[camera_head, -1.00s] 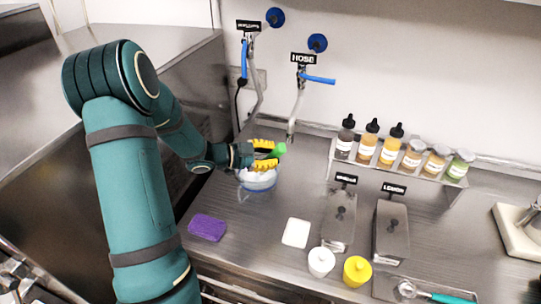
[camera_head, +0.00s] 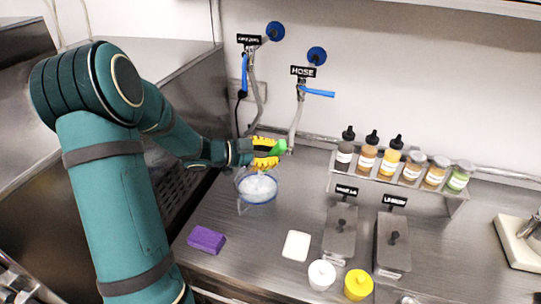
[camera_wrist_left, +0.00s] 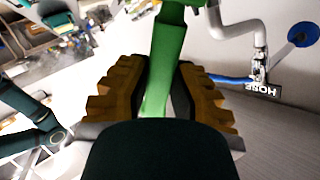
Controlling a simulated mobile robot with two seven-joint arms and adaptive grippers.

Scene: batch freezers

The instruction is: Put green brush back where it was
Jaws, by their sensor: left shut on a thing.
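My left gripper (camera_head: 264,152) has yellow ridged fingers and is shut on the green brush (camera_head: 279,147). It holds the brush just above and behind a clear bowl (camera_head: 257,186) with white contents. In the left wrist view the green handle (camera_wrist_left: 166,60) stands between the two yellow fingers; the brush's far end is out of frame. My right gripper is not in view.
A purple sponge (camera_head: 206,239), a white pad (camera_head: 296,245), and white (camera_head: 321,274) and yellow (camera_head: 358,284) lidded containers are on the steel counter. Several bottles and jars stand on a rack (camera_head: 398,182). The hose tap (camera_head: 300,98) is on the wall behind.

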